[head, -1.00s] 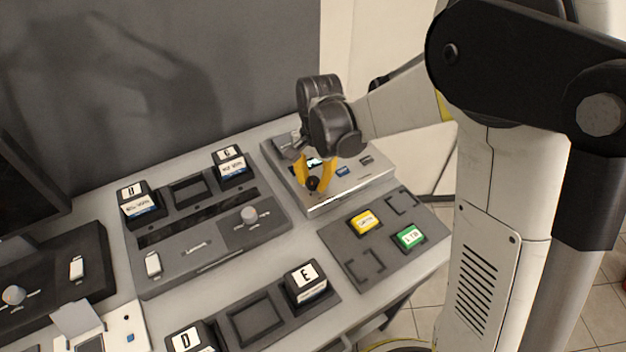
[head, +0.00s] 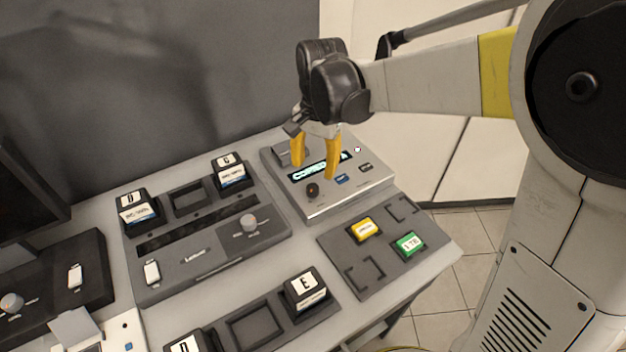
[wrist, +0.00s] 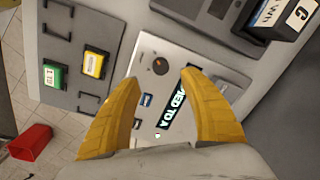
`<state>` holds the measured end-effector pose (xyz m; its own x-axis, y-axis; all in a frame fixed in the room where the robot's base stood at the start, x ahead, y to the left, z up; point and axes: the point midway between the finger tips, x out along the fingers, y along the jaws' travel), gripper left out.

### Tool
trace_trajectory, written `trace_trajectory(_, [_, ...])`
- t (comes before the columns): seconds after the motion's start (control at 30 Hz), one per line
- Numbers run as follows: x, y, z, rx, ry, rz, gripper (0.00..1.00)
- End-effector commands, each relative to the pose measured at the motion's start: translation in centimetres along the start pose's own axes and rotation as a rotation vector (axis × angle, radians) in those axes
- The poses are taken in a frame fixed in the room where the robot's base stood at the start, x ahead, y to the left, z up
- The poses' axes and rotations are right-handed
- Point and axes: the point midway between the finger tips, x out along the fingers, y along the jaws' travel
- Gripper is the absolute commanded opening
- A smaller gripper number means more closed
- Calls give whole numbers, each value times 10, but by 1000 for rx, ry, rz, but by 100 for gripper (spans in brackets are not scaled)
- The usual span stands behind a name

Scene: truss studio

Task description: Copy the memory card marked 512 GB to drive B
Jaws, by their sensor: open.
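My gripper (head: 314,171) is open and empty above the box, apart from the knob. A yellow card (head: 364,229) and a green card marked 1 TB (head: 409,243) lie on the grey card tray (head: 345,253). The yellow card's label is unreadable. No card marked 512 GB can be made out.
Black lettered drives stand in docks: one with an unclear letter (head: 138,208), one looking like C (head: 229,171), E (head: 306,290) and D (head: 186,341). A mixer-like panel (head: 208,240) with a knob lies left of the box. A red bin (wrist: 30,145) stands on the floor.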

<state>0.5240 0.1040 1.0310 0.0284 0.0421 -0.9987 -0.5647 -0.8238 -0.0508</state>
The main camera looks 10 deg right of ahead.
Motion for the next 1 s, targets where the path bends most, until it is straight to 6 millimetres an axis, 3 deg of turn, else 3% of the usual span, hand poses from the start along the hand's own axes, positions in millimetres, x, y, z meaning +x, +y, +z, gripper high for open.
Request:
trace_trajectory(0.1, [-20,0,0,0,0,0,51])
trace_trajectory(0.23, [-32,0,0,0,0,0,51])
trace_trajectory(0.77, [-36,1,0,-2,1,-1,51])
trace_trajectory(0.87, [-42,8,3,-20,15,-13,51])
trace_trajectory(1.0, [-59,35,12,-97,79,-58,51])
